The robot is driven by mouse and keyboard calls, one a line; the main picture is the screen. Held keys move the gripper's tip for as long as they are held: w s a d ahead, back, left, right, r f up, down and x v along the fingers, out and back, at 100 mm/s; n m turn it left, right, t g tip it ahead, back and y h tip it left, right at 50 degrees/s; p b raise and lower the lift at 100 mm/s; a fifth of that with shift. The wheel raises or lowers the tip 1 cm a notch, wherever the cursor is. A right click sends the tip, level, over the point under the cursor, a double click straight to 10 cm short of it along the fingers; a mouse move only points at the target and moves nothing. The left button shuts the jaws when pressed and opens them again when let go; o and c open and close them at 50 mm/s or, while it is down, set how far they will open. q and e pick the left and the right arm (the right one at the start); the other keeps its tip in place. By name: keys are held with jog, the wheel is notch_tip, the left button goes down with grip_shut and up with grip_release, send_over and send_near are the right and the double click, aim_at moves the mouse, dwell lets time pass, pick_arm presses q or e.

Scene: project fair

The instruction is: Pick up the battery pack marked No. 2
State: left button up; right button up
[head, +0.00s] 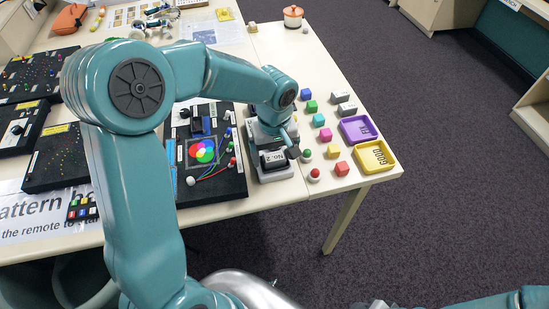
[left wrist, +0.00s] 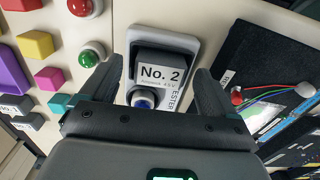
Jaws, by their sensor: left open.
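The battery pack marked No. 2 (left wrist: 162,72) is a dark grey block with a white label. My left gripper (head: 285,146) is over the holder, at the right of the black board. In the left wrist view its two fingers (left wrist: 163,90) are apart, one on each side of the pack, with nothing gripped. Contact with the pack cannot be made out. Only a sliver of my right arm shows at the bottom right; its jaws are unclear.
Coloured cubes and red and green domed buttons stand right of the holder, with two grey labelled blocks (head: 343,102). A purple tray (head: 343,134) and a yellow tray (head: 358,160) lie near the table's right edge. A black board (head: 222,188) with wires lies left.

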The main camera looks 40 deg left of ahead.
pick_arm(q)
jog(key=shift+c, duration=0.3)
jog(key=shift+w, duration=0.1)
jog(key=c, duration=1.1)
jog(key=shift+a+r, duration=0.1)
